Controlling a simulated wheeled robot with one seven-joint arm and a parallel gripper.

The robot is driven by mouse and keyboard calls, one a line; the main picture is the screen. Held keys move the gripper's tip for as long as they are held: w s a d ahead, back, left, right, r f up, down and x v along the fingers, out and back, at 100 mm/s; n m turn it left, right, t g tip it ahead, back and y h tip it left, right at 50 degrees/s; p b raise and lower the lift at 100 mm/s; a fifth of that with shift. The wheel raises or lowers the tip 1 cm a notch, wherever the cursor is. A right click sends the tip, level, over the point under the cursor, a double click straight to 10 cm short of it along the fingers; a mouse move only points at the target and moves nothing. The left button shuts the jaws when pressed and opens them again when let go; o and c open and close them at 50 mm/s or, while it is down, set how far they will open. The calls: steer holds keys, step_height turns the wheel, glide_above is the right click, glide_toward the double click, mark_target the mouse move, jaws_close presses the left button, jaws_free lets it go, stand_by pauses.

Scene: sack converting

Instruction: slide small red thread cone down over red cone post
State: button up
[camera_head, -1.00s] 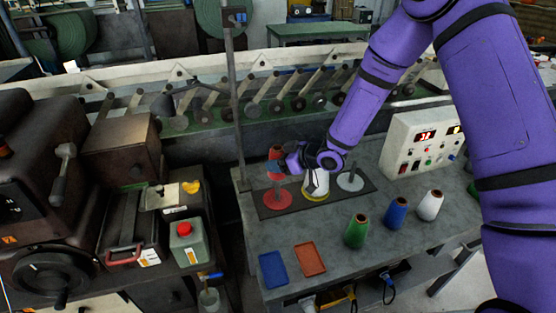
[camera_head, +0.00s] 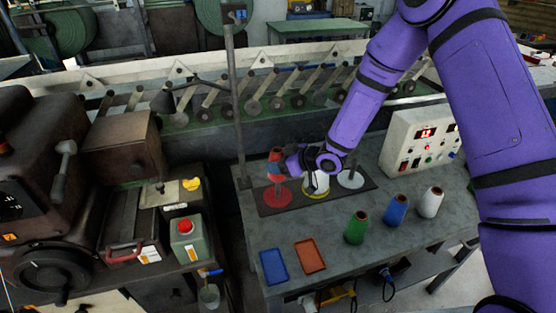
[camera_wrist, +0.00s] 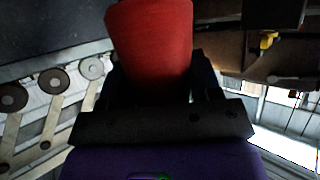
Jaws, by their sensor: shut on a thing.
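The small red thread cone (camera_wrist: 150,45) is between the fingers of my gripper (camera_wrist: 158,85) in the wrist view. In the head view the red cone (camera_head: 276,155) is upright above the red base disc of the red cone post (camera_head: 278,198). My gripper (camera_head: 284,165) is shut on the cone from the right side. The cone appears lined up over the post, with a gap between the cone and the red disc. Whether the post tip is inside the cone cannot be told.
A white cone (camera_head: 316,182) stands on the yellow post beside my gripper. A bare post with a white disc (camera_head: 351,179) is to its right. Green (camera_head: 357,228), blue (camera_head: 396,210) and white (camera_head: 431,204) cones stand in front. A control box (camera_head: 420,140) and a thin upright pole (camera_head: 235,110) flank the posts.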

steer(key=shift+f, duration=4.15)
steer(key=o, duration=1.1)
steer(key=v, duration=1)
steer(key=shift+s+d+r, duration=0.15)
steer(key=shift+d+r, duration=0.05)
steer(key=shift+d, duration=0.1)
